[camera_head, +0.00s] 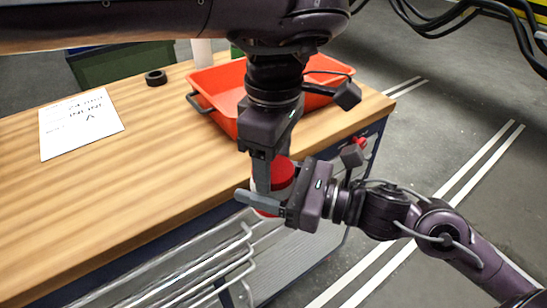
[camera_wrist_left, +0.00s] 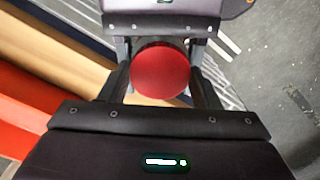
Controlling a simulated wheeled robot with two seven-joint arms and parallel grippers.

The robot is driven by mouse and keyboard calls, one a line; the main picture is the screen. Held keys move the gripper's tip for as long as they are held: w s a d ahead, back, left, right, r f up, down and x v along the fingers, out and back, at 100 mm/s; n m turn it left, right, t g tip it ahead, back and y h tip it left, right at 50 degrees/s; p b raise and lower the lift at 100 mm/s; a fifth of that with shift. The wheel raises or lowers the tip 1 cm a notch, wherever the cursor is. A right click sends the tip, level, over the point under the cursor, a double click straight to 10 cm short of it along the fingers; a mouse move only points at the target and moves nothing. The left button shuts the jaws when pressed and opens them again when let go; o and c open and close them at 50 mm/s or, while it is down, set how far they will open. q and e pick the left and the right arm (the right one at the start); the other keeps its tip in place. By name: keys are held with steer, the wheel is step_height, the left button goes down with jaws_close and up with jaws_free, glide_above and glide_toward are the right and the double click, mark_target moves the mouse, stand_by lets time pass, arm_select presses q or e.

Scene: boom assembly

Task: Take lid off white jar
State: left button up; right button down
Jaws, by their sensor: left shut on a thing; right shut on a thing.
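The white jar (camera_head: 274,194) is held in front of the table's near right edge, and its red lid (camera_head: 282,173) is on top. My left gripper (camera_head: 268,180) points down from above and is shut on the red lid. My right gripper (camera_head: 264,203) comes in from the right and is shut around the jar's body below. In the left wrist view the round red lid (camera_wrist_left: 160,70) sits between the left fingers, and it hides the jar beneath. Most of the jar's body is hidden by the fingers in the head view.
The wooden table (camera_head: 140,195) has a paper sheet with writing (camera_head: 80,124), a black ring-shaped object (camera_head: 156,78) and an orange-red tray (camera_head: 222,82) on it. Metal rails (camera_head: 205,275) run along the table's front. Open floor with white lines lies to the right.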

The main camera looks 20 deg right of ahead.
arm_select(q)
steer(key=n, duration=0.4)
steer(key=shift+d, duration=0.1)
steer(key=n, duration=0.4)
steer(key=shift+w, duration=0.1)
